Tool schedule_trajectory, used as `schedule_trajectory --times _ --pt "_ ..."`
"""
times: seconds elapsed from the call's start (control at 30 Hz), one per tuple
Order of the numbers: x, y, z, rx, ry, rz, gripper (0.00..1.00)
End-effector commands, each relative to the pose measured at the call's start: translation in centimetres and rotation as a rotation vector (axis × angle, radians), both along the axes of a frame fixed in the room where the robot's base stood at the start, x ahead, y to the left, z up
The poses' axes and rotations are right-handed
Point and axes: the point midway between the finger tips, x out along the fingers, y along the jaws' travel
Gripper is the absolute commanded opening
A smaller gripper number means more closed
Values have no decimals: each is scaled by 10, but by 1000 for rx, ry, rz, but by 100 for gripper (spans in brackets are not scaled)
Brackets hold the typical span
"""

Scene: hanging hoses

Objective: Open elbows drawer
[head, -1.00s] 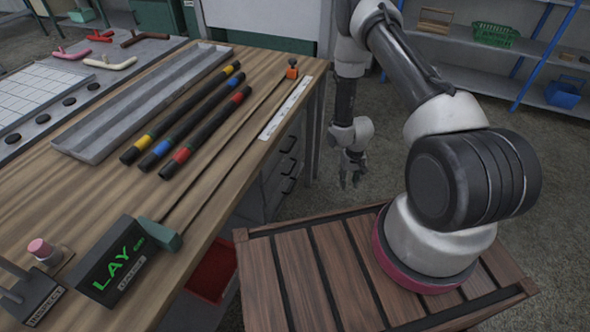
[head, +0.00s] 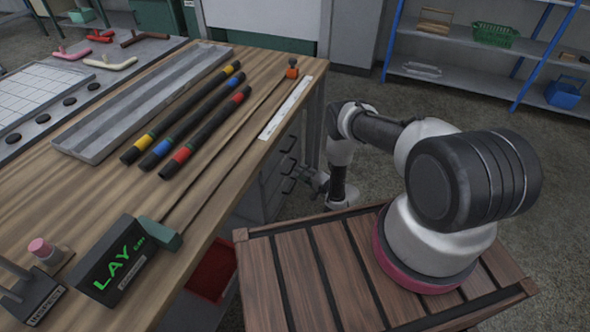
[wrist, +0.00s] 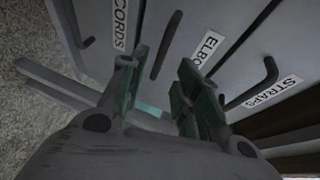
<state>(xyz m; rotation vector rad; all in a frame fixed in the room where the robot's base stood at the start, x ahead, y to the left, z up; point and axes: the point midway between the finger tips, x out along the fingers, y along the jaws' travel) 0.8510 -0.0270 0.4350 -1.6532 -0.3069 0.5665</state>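The elbows drawer (wrist: 228,22) shows in the wrist view with a partly hidden label reading "ELBO". It sits between the drawers labelled CORDS and STRAPS, and its front looks flush with theirs. Its dark bar handle (wrist: 165,45) points down between my fingers. My gripper (wrist: 155,84) is open, one finger on each side of the handle's lower end; I cannot tell whether either touches it. In the head view my gripper (head: 314,180) is low beside the bench's drawer unit (head: 270,187), close to the dark handles.
The CORDS handle (wrist: 88,42) and STRAPS handle (wrist: 252,84) flank the gripper. The workbench (head: 215,205) overhangs the drawers and holds rods and a tray (head: 150,100). A red bin (head: 212,270) is below.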

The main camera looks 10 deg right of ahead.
Motion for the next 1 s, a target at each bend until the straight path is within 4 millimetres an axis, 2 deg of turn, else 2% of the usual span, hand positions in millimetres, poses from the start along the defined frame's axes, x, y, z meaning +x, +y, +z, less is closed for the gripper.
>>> schedule_trajectory --times 0.1,0.3,0.63,0.67,0.83,1.0 --pt "17 12 -4 -2 -2 4 32" --pt "39 24 -9 -3 0 1 32" --pt "44 27 -11 -5 2 0 32" --pt "44 27 -11 -5 2 0 30" --pt "44 26 -11 -5 2 0 0" --pt "44 26 -11 -5 2 0 0"
